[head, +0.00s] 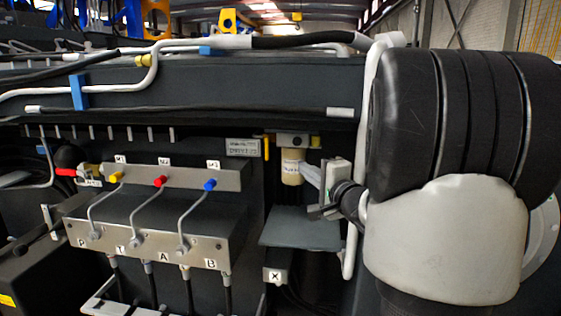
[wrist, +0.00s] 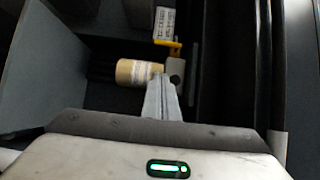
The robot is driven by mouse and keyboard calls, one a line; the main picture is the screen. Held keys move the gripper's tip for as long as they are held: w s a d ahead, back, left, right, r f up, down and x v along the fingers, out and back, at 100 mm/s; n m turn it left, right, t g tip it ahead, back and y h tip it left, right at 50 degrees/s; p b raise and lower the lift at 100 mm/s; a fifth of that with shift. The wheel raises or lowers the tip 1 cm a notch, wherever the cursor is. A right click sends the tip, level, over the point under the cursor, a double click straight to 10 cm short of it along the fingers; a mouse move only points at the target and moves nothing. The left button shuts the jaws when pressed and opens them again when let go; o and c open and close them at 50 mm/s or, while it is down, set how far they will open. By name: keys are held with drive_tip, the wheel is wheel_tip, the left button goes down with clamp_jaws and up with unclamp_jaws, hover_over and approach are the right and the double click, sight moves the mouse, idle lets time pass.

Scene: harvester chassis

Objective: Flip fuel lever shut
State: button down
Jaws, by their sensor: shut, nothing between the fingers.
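A yellow lever (head: 266,147) hangs down beside the fuel filter's head block (head: 292,140). It also shows in the wrist view (wrist: 168,43), lying parallel to the cream filter body (wrist: 137,72). The filter body is also in the head view (head: 292,167). My gripper (head: 308,173) is shut and empty, just right of the filter in the head view. In the wrist view the closed fingers (wrist: 160,80) overlap the filter's end near the head block. They appear apart from the lever; whether they touch the filter cannot be told.
A grey shelf plate (head: 300,228) lies below the filter. A valve block (head: 150,240) with several hoses and coloured caps stands to the left. A red handle (head: 65,172) is farther left. A dark beam (head: 220,80) with cables runs above. A label plate (head: 242,147) sits left of the lever.

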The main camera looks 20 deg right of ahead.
drive_tip(key=w+a, duration=0.2)
drive_tip(key=w, duration=1)
drive_tip(key=shift+w+a+p, duration=0.35)
drive_tip(key=shift+a+p, duration=0.05)
drive_tip(key=shift+p, duration=0.05)
drive_tip(key=shift+f, duration=0.1)
drive_tip(key=shift+a+f+m+b, duration=0.1)
drive_tip(key=shift+m+b, duration=0.2)
drive_tip(key=shift+b, duration=0.1)
